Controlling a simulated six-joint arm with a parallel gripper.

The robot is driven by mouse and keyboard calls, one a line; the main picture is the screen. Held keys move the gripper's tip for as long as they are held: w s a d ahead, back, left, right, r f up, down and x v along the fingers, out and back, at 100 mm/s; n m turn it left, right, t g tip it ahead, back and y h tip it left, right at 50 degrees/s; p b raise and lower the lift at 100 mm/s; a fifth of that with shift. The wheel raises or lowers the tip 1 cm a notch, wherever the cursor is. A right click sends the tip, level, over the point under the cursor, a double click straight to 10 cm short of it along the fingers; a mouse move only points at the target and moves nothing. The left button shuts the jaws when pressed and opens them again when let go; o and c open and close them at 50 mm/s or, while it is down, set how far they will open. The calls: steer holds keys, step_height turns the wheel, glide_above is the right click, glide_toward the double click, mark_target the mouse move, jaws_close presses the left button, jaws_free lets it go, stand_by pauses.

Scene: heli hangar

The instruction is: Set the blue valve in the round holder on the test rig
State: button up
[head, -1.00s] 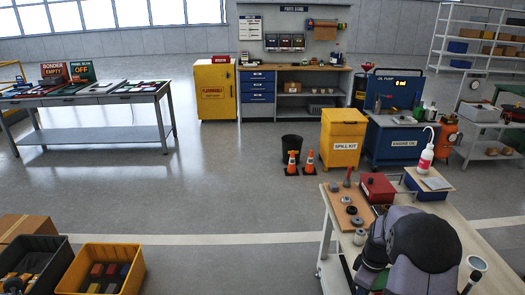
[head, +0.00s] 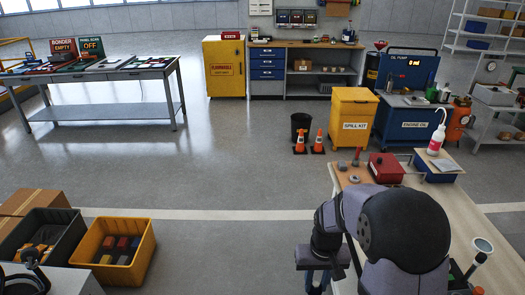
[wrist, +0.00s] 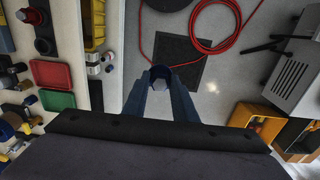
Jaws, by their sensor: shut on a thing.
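My gripper (wrist: 160,98) points down and is shut on a small dark blue round piece with a pale grey faceted top, which looks like the blue valve (wrist: 160,76). In the head view my gripper (head: 317,284) hangs left of the workbench (head: 478,200), at the bottom edge, and what it holds cannot be made out. In the wrist view the valve is high over the floor, with a dark mat (wrist: 178,100) beneath. I cannot pick out the test rig or its round holder in either view.
The wrist view's left side shows a bench with a red tray (wrist: 52,74), a green tray (wrist: 58,101), a yellow bin (wrist: 94,25) and small fittings. A red hose (wrist: 207,47) lies on the floor. A yellow crate (head: 139,236) and black crate (head: 65,226) stand left.

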steer(key=s+d+f+m+b, duration=0.1)
steer(key=d+f+m+b, duration=0.1)
steer(key=d+f, duration=0.35)
steer(key=s+d+f+m+b, duration=0.2)
steer(key=d, duration=0.6)
steer(key=w+d+f+m+b, duration=0.1)
steer(key=w+d+m+b, duration=0.15)
steer(key=d, duration=1.45)
step_height(320, 180, up, 6)
steer(key=w+d+n, duration=0.1)
steer(key=d+n, duration=0.1)
steer(key=n, duration=0.4)
steer(key=shift+w+d+f+b, duration=0.2)
steer(key=shift+w+d+b, duration=0.05)
steer(key=shift+b, duration=0.05)
steer(key=shift+n, duration=0.25)
steer(key=shift+f+p, duration=1.2)
steer(key=shift+f, duration=3.8)
steer(key=shift+f, duration=0.15)
